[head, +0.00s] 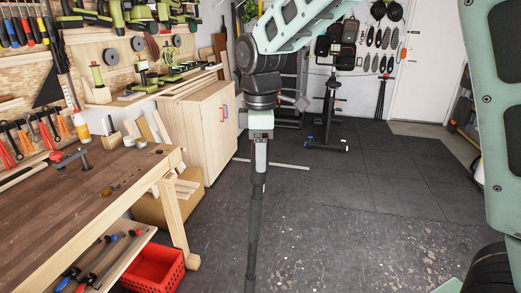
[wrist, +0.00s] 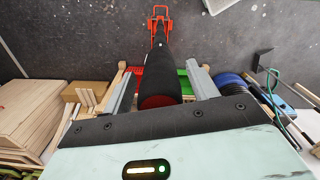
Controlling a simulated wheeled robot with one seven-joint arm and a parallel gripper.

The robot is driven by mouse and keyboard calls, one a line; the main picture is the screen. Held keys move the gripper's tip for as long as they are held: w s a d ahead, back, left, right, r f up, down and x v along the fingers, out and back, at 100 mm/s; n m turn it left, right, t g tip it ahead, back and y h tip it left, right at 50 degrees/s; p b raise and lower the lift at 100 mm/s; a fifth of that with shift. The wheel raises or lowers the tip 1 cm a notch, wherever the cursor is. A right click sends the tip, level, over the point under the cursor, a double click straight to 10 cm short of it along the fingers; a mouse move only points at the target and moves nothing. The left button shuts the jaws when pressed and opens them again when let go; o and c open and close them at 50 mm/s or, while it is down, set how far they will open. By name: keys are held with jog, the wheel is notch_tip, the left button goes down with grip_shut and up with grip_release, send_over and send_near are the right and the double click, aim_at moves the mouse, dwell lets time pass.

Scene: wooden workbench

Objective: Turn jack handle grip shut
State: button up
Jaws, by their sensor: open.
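The jack handle grip (head: 257,215) is a long black shaft standing nearly upright below my gripper (head: 259,170) in the head view. In the wrist view the black grip (wrist: 162,62) shows end-on, with a dark red end close to my palm. It tapers away toward the red-orange jack (wrist: 159,15) on the floor. My gripper (wrist: 163,70) is open, with one grey finger on each side of the grip. Dark gaps show between grip and fingers near the tips. The jack body lies outside the head view.
A wooden workbench (head: 85,205) stands at the left, with a red crate (head: 155,270) on the floor beside its leg. A wooden cabinet (head: 205,125) stands behind. The dark floor (head: 370,225) to the right is clear. A blue coil (wrist: 230,84) shows in the wrist view.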

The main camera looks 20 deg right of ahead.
jog(key=c, duration=1)
